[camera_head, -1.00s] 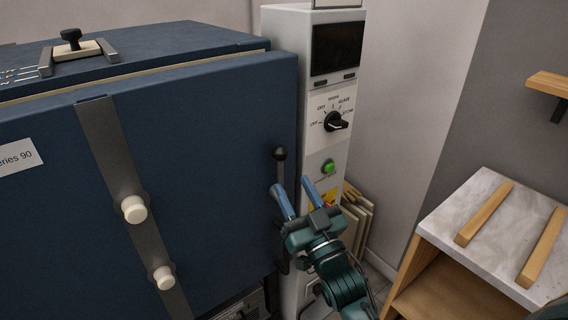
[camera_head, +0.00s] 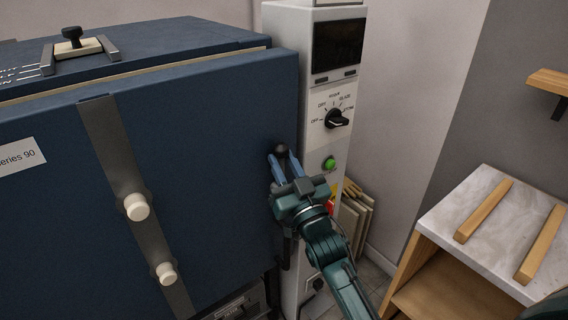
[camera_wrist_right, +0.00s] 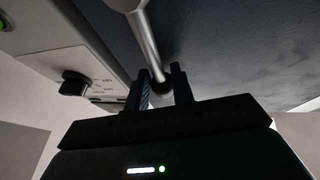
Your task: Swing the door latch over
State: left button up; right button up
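The blue kiln door (camera_head: 215,150) faces me with the door latch at its right edge. The latch is a lever with a dark ball knob (camera_head: 281,149) at its top end; much of its lower part is hidden behind my right gripper.
The white control column (camera_head: 313,105) with a dial (camera_head: 337,118) and green button (camera_head: 329,164) stands close right of the latch. Boards (camera_head: 354,220) lean behind my right arm. A marble-topped stand (camera_head: 490,225) is at the right.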

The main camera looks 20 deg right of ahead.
jog(key=c, duration=0.4)
jog(key=shift+r, duration=0.1)
grip_shut()
